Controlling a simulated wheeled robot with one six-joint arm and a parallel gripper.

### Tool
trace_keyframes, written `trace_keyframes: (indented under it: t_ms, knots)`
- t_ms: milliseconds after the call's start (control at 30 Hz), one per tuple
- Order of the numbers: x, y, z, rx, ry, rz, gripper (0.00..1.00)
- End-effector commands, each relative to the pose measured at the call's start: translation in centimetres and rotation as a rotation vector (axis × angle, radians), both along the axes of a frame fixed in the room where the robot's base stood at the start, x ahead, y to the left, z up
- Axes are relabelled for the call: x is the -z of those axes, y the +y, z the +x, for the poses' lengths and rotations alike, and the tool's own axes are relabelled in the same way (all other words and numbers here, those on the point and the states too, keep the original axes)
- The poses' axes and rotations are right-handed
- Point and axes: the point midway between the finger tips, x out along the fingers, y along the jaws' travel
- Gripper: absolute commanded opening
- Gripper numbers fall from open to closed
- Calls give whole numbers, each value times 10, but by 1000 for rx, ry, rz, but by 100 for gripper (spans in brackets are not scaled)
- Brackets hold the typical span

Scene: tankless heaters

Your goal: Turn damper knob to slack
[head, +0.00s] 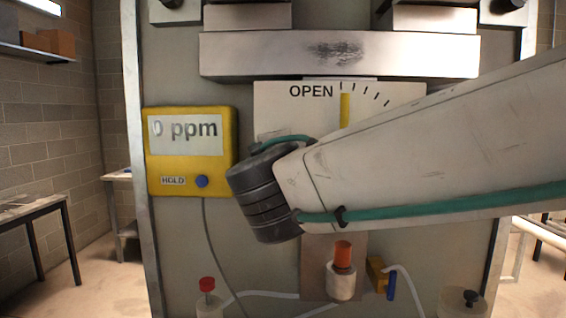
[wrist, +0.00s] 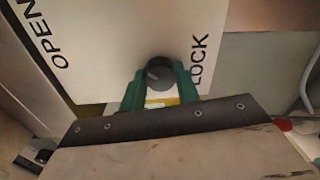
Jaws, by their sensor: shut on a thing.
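A dark round knob (wrist: 160,73) sits on a white plate (wrist: 110,45) in the wrist view. The plate reads OPEN on the left and LOCK on the right. The green fingers of my gripper (wrist: 160,80) are on both sides of the knob and shut on it. A patch of yellow shows between the fingers. In the head view, the plate (head: 275,115) reads OPEN, and a yellow pointer (head: 345,110) stands upright below tick marks that run to the right. My arm hides the knob, the gripper and the plate's lower part there. No word "slack" is visible.
A yellow meter (head: 190,180) reading 0 ppm hangs left of my wrist. A metal bar (head: 340,55) crosses above the plate. Below my arm are a red-capped fitting (head: 342,255), white hoses and a small blue-handled valve (head: 391,286).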

Motion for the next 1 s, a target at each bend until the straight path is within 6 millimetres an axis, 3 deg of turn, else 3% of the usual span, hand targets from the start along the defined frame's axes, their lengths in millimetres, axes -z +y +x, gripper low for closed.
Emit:
trace_keyframes:
  t_ms: [400, 1000]
  knots:
    - [1, 1, 0, -2, -12, -282, 9]
    - [2, 1, 0, -2, -17, -371, 9]
